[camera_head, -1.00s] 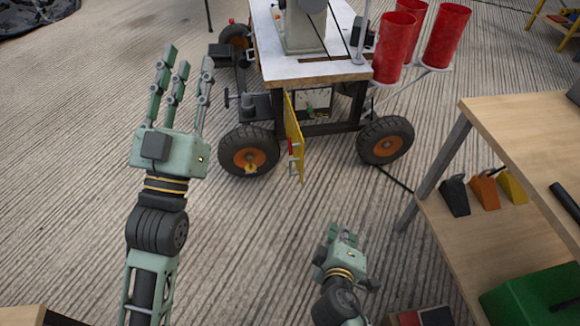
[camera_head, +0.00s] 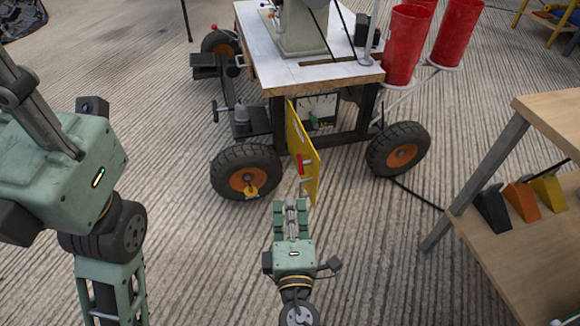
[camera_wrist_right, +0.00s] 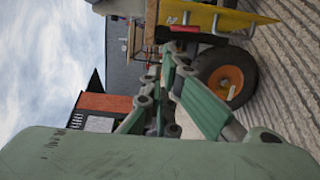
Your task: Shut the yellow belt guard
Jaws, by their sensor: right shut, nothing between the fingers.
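The yellow belt guard (camera_head: 303,150) stands swung out from the cart's lower frame, seen nearly edge-on, with a red part on its face. Behind it the white gauge panel (camera_head: 318,107) and a green part are uncovered. My right gripper (camera_head: 291,207) is shut and empty, just below and in front of the guard's lower edge, apart from it as far as I can tell. The wrist view shows the guard (camera_wrist_right: 225,17) at the top, beyond the right fingers. My left gripper (camera_head: 30,110) is at the left edge, with its fingertips not clearly shown.
The cart has a white top (camera_head: 300,72) and black wheels with orange hubs; the front left wheel (camera_head: 246,174) is close to the guard. Red buckets (camera_head: 407,45) stand at its right. A wooden shelf (camera_head: 530,240) is at the right. The floor between is clear.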

